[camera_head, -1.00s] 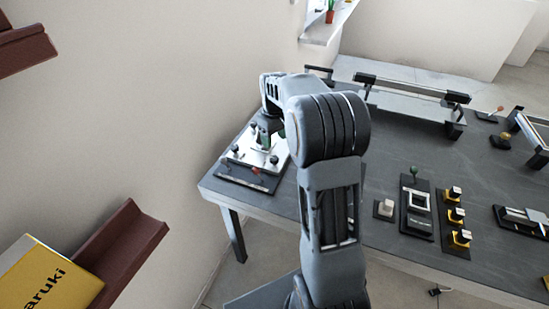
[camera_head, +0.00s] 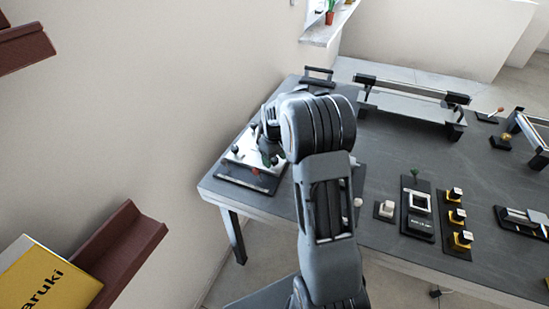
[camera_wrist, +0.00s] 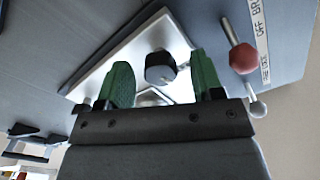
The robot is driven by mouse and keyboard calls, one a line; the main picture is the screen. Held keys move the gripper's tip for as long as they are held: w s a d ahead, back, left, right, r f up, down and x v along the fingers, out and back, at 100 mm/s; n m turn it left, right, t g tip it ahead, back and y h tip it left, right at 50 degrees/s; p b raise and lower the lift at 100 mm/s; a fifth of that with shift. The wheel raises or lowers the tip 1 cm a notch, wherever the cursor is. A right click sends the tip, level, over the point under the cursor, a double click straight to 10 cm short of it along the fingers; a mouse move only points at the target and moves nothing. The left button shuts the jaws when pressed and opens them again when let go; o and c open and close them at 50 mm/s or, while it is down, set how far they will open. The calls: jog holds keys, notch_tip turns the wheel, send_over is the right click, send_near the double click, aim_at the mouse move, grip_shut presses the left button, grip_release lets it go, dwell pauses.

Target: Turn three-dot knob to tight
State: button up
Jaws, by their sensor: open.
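A round black knob (camera_wrist: 160,68) with a pale mark on its side stands on a white plate (camera_wrist: 118,52) in the wrist view. I cannot make out any dots or a tight mark on it. The two green fingers of my gripper (camera_wrist: 163,80) are apart, one to each side of the knob in the picture, and nothing is visibly held. Whether they touch the knob I cannot tell. In the head view, my gripper (camera_head: 268,158) is over the white plate (camera_head: 240,150) at the table's left end, and my arm hides part of it.
A red-tipped lever (camera_wrist: 241,57) and a grey ball-tipped lever (camera_wrist: 257,108) stand close to the right finger. A labelled strip (camera_wrist: 260,45) lies beyond them. The wall is close to the table's left side. Yellow-and-black switches (camera_head: 456,215) stand farther right on the dark table (camera_head: 400,150).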

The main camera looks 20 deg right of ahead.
jog(key=c, duration=0.9)
jog(key=shift+m, duration=0.3)
jog(key=m, duration=0.6)
jog(key=shift+m+p, duration=0.3)
jog(key=shift+p, duration=0.05)
jog(key=m, duration=0.6)
jog(key=shift+w+a+m, duration=0.1)
jog(key=shift+m, duration=0.3)
jog(key=o, duration=0.9)
